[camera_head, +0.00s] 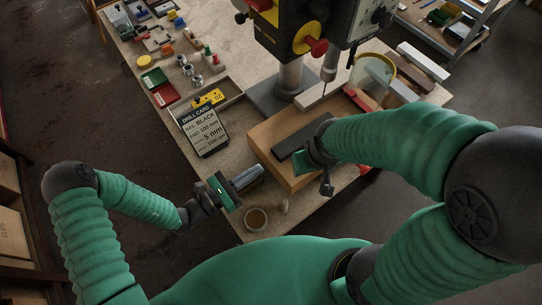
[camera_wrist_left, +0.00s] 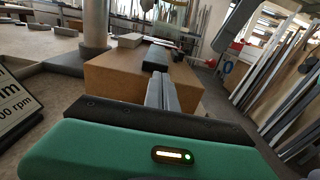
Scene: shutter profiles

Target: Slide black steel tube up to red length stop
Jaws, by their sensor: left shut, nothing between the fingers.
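The black steel tube (camera_head: 303,135) lies on top of a wooden block (camera_head: 268,143) in front of the drill press. Its dark end also shows in the left wrist view (camera_wrist_left: 157,56). A red piece (camera_head: 357,98), likely the length stop, is beyond the tube's far end, with a gap between. My left gripper (camera_head: 258,172) is shut and empty, just off the block's near left side; its fingers (camera_wrist_left: 162,92) point toward the block in the left wrist view. My right gripper (camera_head: 312,158) is at the tube's near right side; the arm hides its fingers and any contact.
The drill press (camera_head: 290,75) stands behind the block. A drill card (camera_head: 205,130) stands left, by a wooden tray (camera_head: 228,92). A round cup (camera_head: 256,219) sits near the table's front corner. A clear bin (camera_head: 372,75) and profiles (camera_head: 422,65) lie right.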

